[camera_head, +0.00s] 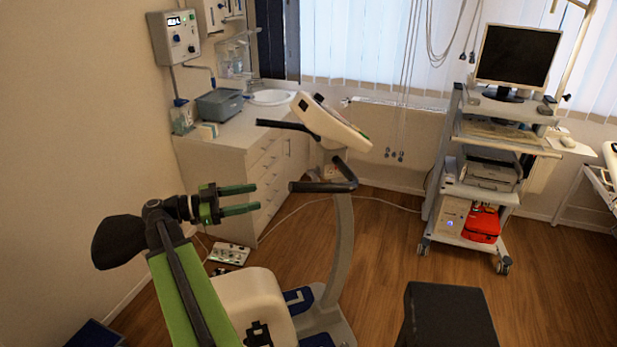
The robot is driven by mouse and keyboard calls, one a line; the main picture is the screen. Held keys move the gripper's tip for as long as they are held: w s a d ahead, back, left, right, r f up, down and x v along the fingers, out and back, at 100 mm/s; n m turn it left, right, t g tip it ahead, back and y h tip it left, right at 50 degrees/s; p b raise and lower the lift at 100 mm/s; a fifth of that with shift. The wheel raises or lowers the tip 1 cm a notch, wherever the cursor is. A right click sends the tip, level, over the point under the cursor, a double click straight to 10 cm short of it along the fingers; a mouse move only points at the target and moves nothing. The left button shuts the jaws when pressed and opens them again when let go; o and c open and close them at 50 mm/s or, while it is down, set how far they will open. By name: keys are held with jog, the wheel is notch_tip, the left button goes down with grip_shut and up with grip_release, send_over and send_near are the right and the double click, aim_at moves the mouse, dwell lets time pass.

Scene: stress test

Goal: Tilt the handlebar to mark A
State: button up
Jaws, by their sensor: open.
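The handlebar (322,187) is a dark bar with black grips on the upright grey post of an exercise bike. One grip end points left, towards my gripper. Another dark grip (285,126) shows higher up, beside the white console (330,121). My gripper (257,198) has two green fingers, spread apart and empty, pointing right. It is left of the handlebar with a gap in the picture between them. I cannot make out mark A.
A white cabinet (240,175) with a sink stands behind my gripper. A cart (492,160) with monitor and printer stands at the back right. Wood floor (400,240) lies clear between bike and cart.

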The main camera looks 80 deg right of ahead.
aim_at(310, 188)
jog(key=x, duration=1.7)
jog(key=shift+s+d+f, duration=0.1)
jog(key=shift+s+d, duration=0.05)
grip_shut()
dwell(0.6)
